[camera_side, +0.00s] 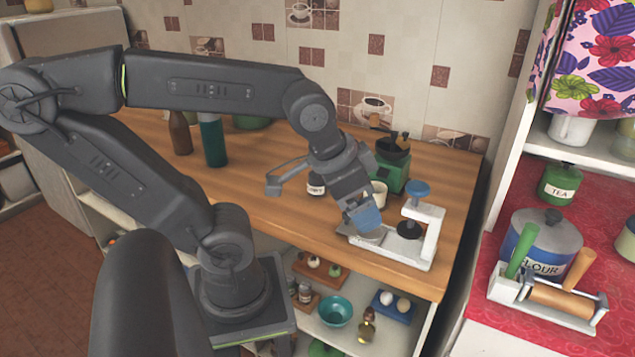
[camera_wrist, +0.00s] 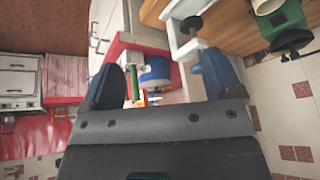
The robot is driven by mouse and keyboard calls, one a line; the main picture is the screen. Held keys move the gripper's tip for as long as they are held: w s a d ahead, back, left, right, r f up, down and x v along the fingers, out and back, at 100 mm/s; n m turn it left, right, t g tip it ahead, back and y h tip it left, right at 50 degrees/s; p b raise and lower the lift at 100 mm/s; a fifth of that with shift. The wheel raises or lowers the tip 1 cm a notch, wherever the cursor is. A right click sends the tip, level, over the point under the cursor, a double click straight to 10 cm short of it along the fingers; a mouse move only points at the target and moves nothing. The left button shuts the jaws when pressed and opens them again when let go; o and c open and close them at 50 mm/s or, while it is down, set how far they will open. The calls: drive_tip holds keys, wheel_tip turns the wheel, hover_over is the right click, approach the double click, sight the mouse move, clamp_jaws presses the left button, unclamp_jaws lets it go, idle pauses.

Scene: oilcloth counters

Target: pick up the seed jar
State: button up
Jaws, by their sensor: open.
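My gripper (camera_side: 364,228) is low over the wooden counter, beside a white press-like device at its right end. In the wrist view my gripper (camera_wrist: 160,76) has its two blue-grey fingers wide apart, with nothing held between them. I cannot tell for sure which jar is the seed jar. A small labelled jar (camera_side: 315,185) stands on the counter just left of my gripper, partly hidden by my arm; its label is too small to read.
The white press (camera_side: 433,240) is close to my gripper. A green grinder (camera_side: 394,168) and cream cup (camera_side: 379,193) stand behind. A dark green bottle (camera_side: 212,140) is farther left. FLOUR (camera_side: 545,236) and TEA (camera_side: 560,185) canisters sit on the red counter. The wooden counter (camera_side: 270,210) has free room left.

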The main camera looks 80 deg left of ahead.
drive_tip(key=w+a+f+m+g+y, duration=0.1)
drive_tip(key=a+f+m+g+y, duration=0.2)
drive_tip(key=a, duration=0.4)
drive_tip(key=w+a+f+m+g+y, duration=0.1)
drive_tip(key=a+f+m+g+y, duration=0.15)
drive_tip(key=a, duration=0.35)
drive_tip(key=m+g+y, duration=0.2)
drive_tip(key=m+y, duration=0.5)
drive_tip(key=m, duration=0.3)
hover_over(322, 184)
wheel_tip(322, 184, down, 4)
drive_tip(key=shift+w+d+f, duration=0.1)
drive_tip(key=shift+d+f, duration=0.15)
drive_tip(key=shift+f, duration=0.8)
drive_tip(key=shift+w+d+f, duration=0.1)
drive_tip(key=shift+d+f, duration=0.1)
drive_tip(key=shift+f, duration=0.85)
wheel_tip(322, 184, down, 2)
drive_tip(key=shift+f, duration=0.1)
drive_tip(key=shift+x, duration=1.05)
drive_tip(key=shift+s+a+f, duration=0.15)
drive_tip(key=shift+a+f, duration=0.25)
drive_tip(key=shift+c, duration=0.4)
drive_tip(key=c, duration=1)
